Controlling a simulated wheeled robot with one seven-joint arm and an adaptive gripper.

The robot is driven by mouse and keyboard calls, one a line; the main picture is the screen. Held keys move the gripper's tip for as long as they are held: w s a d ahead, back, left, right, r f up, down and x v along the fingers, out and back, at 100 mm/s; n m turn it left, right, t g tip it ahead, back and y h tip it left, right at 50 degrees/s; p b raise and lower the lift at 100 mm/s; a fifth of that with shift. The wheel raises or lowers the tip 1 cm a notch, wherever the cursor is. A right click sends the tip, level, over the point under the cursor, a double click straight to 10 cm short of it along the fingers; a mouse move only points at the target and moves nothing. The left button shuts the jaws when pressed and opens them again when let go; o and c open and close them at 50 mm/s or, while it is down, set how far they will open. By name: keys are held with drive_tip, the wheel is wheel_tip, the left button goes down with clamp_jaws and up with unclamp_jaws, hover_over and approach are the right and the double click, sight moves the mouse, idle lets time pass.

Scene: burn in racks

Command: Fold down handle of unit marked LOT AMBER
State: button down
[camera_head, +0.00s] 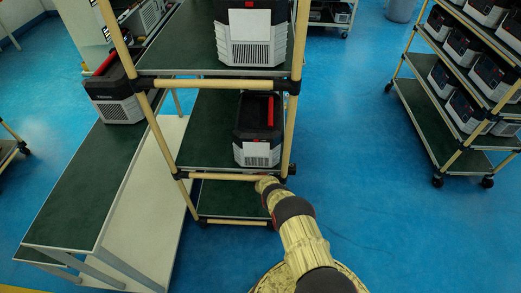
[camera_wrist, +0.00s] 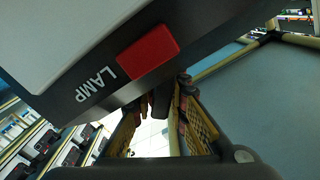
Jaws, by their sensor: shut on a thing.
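A dark unit fills the top of the wrist view, with a red lamp block (camera_wrist: 148,52) beside white LAMP lettering. My gripper (camera_wrist: 160,108) is just past this face, shut on a dark part that looks like the unit's handle; most of the grip is in shadow. In the head view my arm reaches the rack at the middle shelf's front rail, and its gripper is hidden. A unit (camera_head: 257,146) with a pale front and a red handle bar (camera_head: 270,112) stands on the middle shelf. No LOT AMBER marking is readable in either view.
Another unit (camera_head: 252,40) stands on the upper shelf. Tan rack posts (camera_head: 290,95) stand close to my arm. A green-topped bench (camera_head: 85,190) at left carries a unit with a red handle (camera_head: 113,95). A rack (camera_head: 425,115) of units is at right. Blue floor between is clear.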

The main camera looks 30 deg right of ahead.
drive_tip(key=shift+s+d+f+m, duration=0.1)
drive_tip(key=shift+s+f+m, duration=0.05)
drive_tip(key=shift+f+m, duration=0.15)
drive_tip(key=c, duration=1.8)
unclamp_jaws()
drive_tip(key=shift+o, duration=0.4)
drive_tip(key=shift+r, duration=0.1)
drive_tip(key=v, duration=1.2)
